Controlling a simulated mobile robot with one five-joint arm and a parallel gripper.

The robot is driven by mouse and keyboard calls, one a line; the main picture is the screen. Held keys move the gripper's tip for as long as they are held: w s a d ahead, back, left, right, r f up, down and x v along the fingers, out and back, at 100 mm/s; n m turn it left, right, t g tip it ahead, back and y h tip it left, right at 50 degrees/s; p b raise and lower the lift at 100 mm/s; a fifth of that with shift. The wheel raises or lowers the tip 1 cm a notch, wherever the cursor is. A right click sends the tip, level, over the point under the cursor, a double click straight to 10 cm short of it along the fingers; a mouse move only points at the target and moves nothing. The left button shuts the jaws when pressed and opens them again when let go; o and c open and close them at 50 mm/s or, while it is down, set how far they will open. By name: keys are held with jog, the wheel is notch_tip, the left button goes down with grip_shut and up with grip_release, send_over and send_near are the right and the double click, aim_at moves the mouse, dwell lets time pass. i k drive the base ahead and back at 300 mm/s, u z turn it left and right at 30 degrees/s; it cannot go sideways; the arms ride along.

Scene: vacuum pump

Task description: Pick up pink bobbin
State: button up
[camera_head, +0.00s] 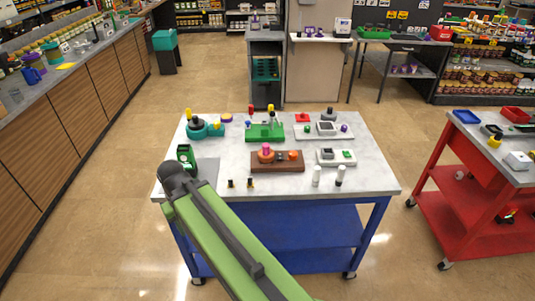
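The pink bobbin (266,148) stands upright on a brown base (289,166) near the middle of the white-topped table. An orange piece (293,155) sits to its right on the same base. My green arm reaches up from the bottom of the view to a dark joint at the table's front left corner, left of and nearer than the bobbin. I cannot make out my gripper's fingers beyond this joint. Nothing hides the bobbin from above.
A green block with upright parts (265,131) stands behind the bobbin. A dark green item (187,155) is by my joint. A red cart (490,170) stands at right.

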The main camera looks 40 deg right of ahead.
aim_at(266, 155)
jog(key=u, duration=0.35)
jog(key=i, duration=1.25)
jog(key=z, duration=0.35)
